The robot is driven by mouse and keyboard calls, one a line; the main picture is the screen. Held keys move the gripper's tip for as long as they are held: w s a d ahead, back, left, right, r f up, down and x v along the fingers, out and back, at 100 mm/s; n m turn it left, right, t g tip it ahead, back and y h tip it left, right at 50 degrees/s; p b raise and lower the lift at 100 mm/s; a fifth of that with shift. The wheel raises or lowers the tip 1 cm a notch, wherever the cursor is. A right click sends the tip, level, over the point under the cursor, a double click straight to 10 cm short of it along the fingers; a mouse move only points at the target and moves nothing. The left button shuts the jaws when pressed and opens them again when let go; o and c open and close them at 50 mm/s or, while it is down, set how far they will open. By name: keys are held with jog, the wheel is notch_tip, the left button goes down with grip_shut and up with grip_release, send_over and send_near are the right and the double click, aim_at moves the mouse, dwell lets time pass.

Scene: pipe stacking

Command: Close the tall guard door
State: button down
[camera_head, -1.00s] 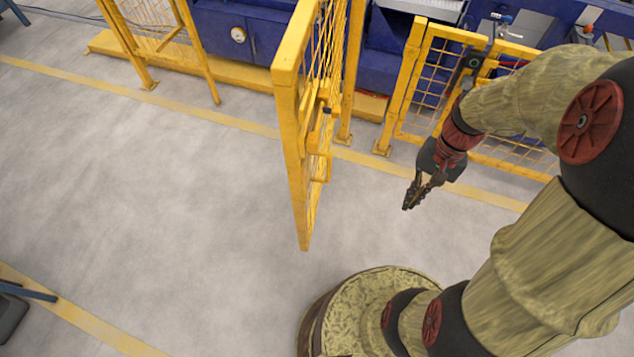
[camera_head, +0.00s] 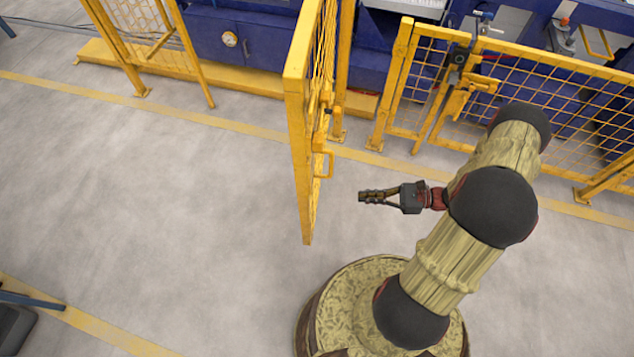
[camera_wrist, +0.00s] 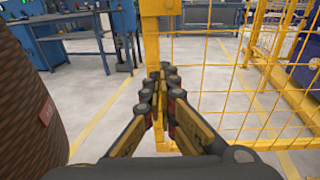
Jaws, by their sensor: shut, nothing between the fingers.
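The tall guard door (camera_head: 299,130) is a yellow frame with wire mesh. It stands swung open, its free edge towards me, left of my gripper in the head view. A yellow handle (camera_head: 326,160) sticks out on its right face. In the wrist view the door's upright post (camera_wrist: 152,60) stands straight ahead of the fingers, with its mesh (camera_wrist: 205,75) to the right. My gripper (camera_head: 362,196) is shut and empty, pointing left at the door. A gap shows between the fingertips and the door in the head view. The wrist view shows the fingertips (camera_wrist: 163,85) together.
A lower yellow mesh gate (camera_head: 540,85) with a latch stands at the right. A fixed yellow fence panel (camera_head: 150,30) stands at the back left, before blue machinery (camera_head: 260,40). The grey floor left of the door (camera_head: 180,190) is clear. Blue workbenches (camera_wrist: 75,40) show beyond the door.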

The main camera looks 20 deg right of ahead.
jog(key=w+a+r+t+b, duration=0.1)
jog(key=w+a+r+b, duration=0.1)
jog(key=w+a, duration=0.6)
jog(key=shift+w+a+r+m+t+b, duration=0.3)
jog(key=shift+a+b, duration=0.45)
jog(key=shift+a, duration=0.8)
jog(key=shift+a+r, duration=0.1)
